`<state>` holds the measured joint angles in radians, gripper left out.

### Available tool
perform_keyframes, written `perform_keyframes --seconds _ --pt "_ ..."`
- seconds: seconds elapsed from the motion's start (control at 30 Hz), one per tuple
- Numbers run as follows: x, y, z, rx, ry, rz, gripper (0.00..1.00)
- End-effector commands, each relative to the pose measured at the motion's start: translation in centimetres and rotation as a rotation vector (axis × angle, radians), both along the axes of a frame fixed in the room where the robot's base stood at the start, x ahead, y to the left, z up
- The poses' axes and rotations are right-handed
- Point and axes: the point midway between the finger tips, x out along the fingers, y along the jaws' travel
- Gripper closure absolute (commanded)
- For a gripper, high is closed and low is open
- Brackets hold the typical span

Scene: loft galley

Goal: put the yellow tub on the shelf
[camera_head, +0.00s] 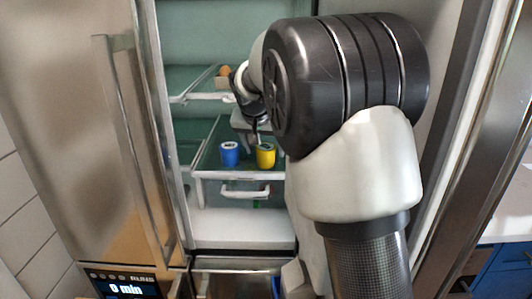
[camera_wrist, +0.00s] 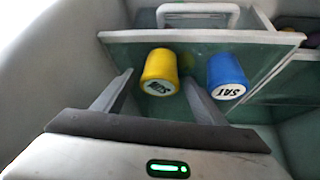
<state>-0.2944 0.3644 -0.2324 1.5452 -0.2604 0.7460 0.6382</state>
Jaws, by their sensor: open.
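The yellow tub (camera_head: 265,157) stands upright on a glass shelf (camera_head: 235,175) inside the open fridge. A blue tub (camera_head: 230,155) stands just left of it. In the wrist view the yellow tub (camera_wrist: 160,66) shows a lid marked like "SUN" and lies between the fingers of my gripper (camera_wrist: 157,77). My gripper is open, and I cannot tell whether a finger touches the tub. The right finger lies between the yellow tub and the blue tub (camera_wrist: 227,72), which is marked "SAT". In the head view my arm hides part of the gripper.
An upper left shelf (camera_head: 200,96) holds an orange-brown thing (camera_head: 224,71) in a small holder. A white handle (camera_head: 245,191) shows below the tubs' shelf. The fridge's left door (camera_head: 85,130) stands at the left. Shelf room left of the blue tub looks clear.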

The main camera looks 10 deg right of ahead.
Motion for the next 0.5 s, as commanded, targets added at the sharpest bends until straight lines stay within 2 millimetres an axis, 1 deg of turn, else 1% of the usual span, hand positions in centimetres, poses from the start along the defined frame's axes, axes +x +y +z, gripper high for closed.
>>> perform_keyframes --seconds 0.03,0.1,0.3,0.4,0.5 --pt "-1.3 0.7 -0.2 0.001 0.001 0.005 0.35" --pt "-3.0 1.3 -0.3 0.002 -0.001 0.005 0.35" --pt "-7.3 3.1 -0.2 0.001 0.0 0.004 0.35" --pt "-8.9 3.7 -0.2 0.0 0.0 0.004 0.35" --pt "-10.1 4.2 -0.2 0.001 0.0 0.003 0.35"
